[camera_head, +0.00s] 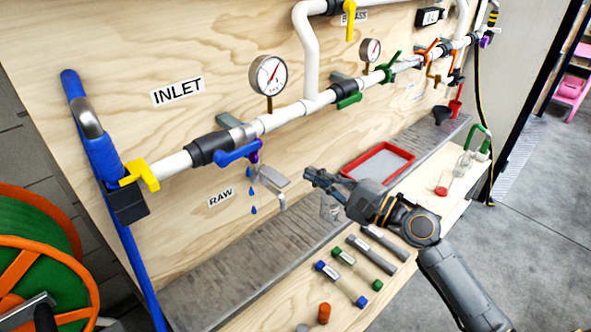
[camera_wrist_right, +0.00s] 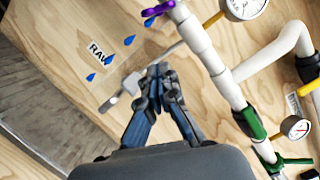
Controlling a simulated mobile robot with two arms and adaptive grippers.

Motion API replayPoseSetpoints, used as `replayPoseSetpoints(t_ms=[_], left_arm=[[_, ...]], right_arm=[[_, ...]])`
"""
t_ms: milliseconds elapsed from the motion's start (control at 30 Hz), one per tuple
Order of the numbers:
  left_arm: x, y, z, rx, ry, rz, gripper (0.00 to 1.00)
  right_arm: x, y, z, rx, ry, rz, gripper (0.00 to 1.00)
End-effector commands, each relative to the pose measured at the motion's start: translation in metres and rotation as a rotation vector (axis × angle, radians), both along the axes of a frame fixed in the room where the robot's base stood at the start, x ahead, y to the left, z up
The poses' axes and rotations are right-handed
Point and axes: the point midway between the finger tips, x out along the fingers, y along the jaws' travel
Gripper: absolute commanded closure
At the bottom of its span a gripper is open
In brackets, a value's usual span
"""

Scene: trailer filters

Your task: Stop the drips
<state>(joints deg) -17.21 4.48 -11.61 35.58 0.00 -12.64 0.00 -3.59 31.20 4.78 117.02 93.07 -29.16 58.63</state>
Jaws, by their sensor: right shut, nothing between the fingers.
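Blue drips (camera_head: 252,190) hang in a column below a small purple tap (camera_head: 254,157) near the RAW label (camera_head: 221,197). The tap sits under the inlet pipe, beside a blue lever (camera_head: 238,153). The drips (camera_wrist_right: 129,40) and the purple tap (camera_wrist_right: 158,9) also show in the right wrist view. A grey metal bracket (camera_head: 270,181) sticks out just right of the drips. My right gripper (camera_head: 309,174) is shut and empty, right of the bracket and apart from the tap. Its fingertips (camera_wrist_right: 158,70) meet in the wrist view. My left gripper is out of view.
A clear jar (camera_head: 329,208) stands below my right gripper. A red tray (camera_head: 352,168) and several capped tubes (camera_head: 340,284) lie on the bench. Gauges (camera_head: 268,75) and other valves line the pipe above. A green hose reel (camera_head: 40,260) stands at left.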

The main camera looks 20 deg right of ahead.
Motion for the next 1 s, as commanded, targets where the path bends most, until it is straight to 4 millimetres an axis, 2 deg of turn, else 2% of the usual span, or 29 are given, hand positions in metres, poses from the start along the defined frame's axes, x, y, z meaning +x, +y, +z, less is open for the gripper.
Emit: replayPoseSetpoints(t_ms=[133,400,500,633,1000], left_arm=[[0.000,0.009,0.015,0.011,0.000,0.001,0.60],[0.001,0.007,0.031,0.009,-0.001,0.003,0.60],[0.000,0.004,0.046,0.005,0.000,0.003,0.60],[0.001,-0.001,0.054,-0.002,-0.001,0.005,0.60],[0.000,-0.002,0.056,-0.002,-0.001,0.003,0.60]], right_arm=[[0.025,0.017,0.009,0.003,-0.004,-0.001,1.00],[0.071,0.051,0.013,0.001,-0.004,-0.001,1.00],[0.063,0.065,0.021,-0.002,-0.002,-0.001,1.00],[0.058,0.077,0.024,-0.002,-0.001,-0.001,1.00],[0.055,0.083,0.023,-0.003,-0.004,-0.003,1.00]])
